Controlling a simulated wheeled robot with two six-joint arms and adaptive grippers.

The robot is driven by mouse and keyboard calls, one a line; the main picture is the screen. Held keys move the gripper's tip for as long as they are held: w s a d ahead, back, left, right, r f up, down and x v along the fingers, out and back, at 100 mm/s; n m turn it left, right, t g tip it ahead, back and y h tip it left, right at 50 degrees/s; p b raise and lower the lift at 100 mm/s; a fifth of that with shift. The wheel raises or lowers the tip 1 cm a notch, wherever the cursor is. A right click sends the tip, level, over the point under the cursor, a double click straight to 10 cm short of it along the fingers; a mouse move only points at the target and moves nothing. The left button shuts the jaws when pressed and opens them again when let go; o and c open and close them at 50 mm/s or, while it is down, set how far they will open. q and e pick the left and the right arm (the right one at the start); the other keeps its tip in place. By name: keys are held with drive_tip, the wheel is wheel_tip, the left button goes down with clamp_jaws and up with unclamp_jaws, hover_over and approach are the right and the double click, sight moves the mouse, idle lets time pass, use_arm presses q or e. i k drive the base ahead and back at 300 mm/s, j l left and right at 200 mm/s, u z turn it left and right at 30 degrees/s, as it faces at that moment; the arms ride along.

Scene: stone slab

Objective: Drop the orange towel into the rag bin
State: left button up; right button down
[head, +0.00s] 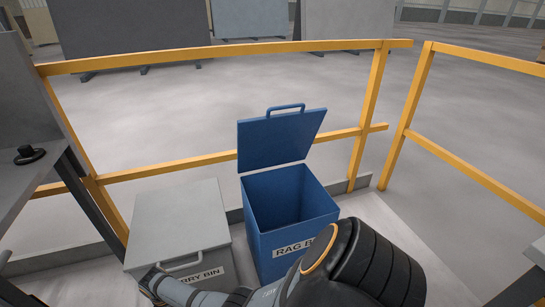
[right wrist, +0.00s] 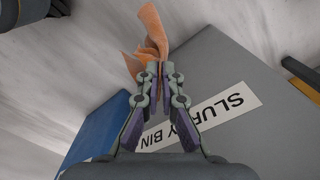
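The orange towel (right wrist: 152,38) is pinched between the fingertips of my right gripper (right wrist: 158,72) in the right wrist view, with its loose part past the tips. The rag bin (head: 289,205) is blue, with its square lid raised and its mouth open. It also shows as a blue patch in the right wrist view (right wrist: 97,132). In that view, my right gripper is over the front of the grey bin, to one side of the blue bin. The towel is not visible in the head view. My left gripper is not visible.
A grey slurry bin (head: 180,217) with a shut lid stands just left of the rag bin. Its label (right wrist: 205,117) shows in the right wrist view. A yellow guard rail (head: 225,58) runs behind both bins. A grey worktop (head: 22,165) stands at the left.

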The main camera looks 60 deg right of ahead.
sight(285, 209)
drive_tip(key=j+z, duration=0.1)
drive_tip(key=z, duration=0.95)
drive_tip(key=i+j+z, duration=0.1)
drive_tip(key=j+z, duration=0.15)
drive_tip(key=z, duration=0.2)
drive_tip(key=j+z, duration=0.25)
drive_tip(key=z, duration=0.25)
drive_tip(key=j+z, duration=0.3)
drive_tip(key=z, duration=0.15)
